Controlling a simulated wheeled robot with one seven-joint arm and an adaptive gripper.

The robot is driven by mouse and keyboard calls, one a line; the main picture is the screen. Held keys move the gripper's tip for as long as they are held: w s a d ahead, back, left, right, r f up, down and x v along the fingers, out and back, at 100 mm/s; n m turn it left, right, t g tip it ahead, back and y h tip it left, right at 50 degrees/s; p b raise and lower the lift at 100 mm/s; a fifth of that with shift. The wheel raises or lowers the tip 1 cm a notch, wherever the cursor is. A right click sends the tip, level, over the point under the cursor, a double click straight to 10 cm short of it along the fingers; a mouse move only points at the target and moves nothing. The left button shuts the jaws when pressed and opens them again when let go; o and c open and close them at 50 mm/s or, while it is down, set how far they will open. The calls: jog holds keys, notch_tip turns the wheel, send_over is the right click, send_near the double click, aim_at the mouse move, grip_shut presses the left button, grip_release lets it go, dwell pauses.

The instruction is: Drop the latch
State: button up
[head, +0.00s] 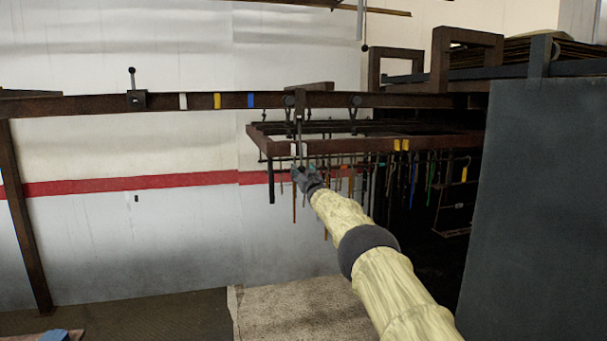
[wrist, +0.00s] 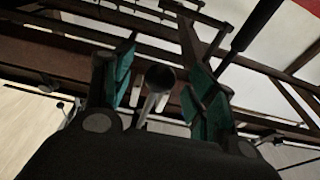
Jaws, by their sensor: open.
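A dark latch block (head: 136,99) with an upright, ball-topped pin sits on the brown overhead rail (head: 60,107), left of the white, yellow and blue bands. I take this to be the latch; its pin stands up. A brown rack (head: 370,145) hangs under the rail to the right, with a dark upright bar (head: 299,115) at its left part. My gripper (head: 302,171) is open just below that bar. In the wrist view, the open teal-padded fingers (wrist: 165,90) have a dark round-ended rod (wrist: 160,77) between them; I cannot tell whether they touch it.
Several thin tools (head: 390,180) hang from the rack. A grey panel (head: 530,210) stands at the right, and a brown post (head: 25,215) holds the rail at the left. The space below the rail between post and rack is clear.

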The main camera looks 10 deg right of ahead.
jog(key=shift+s+f+b, duration=0.15)
jog(key=shift+s+b, duration=1.65)
jog(key=shift+b, duration=0.45)
jog(key=shift+s+d+r+b, duration=0.1)
jog(key=shift+s+r+b, duration=0.1)
jog(key=shift+s+b, duration=1.25)
jog(key=shift+s, duration=0.2)
